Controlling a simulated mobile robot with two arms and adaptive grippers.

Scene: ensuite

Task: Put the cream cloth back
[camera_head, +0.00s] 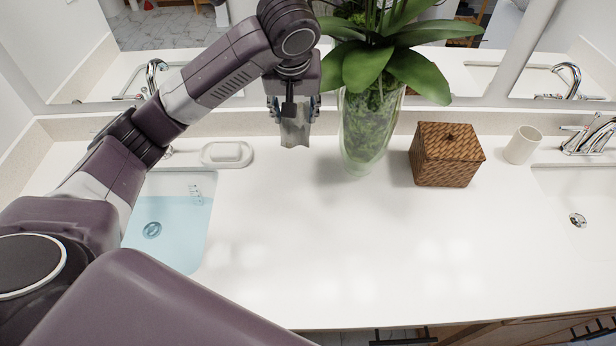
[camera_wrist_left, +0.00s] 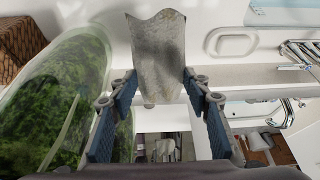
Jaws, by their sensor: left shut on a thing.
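My left gripper (camera_head: 294,108) is shut on the cream cloth (camera_head: 294,133), which looks greyish and hangs below the fingers over the back of the white counter, just left of the glass vase. Whether its lower edge touches the counter is not clear. In the left wrist view the cloth (camera_wrist_left: 160,50) sticks out between the two fingers (camera_wrist_left: 160,88), looking stained and wavy-edged. My right gripper is not in view.
The tall glass vase (camera_head: 365,130) with a leafy plant stands close right of the gripper. Further right are a woven box (camera_head: 447,156), a cup (camera_head: 523,145) and a sink (camera_head: 580,215). A white soap dish (camera_head: 226,154) and a water-filled sink (camera_head: 165,225) lie left. The middle counter is clear.

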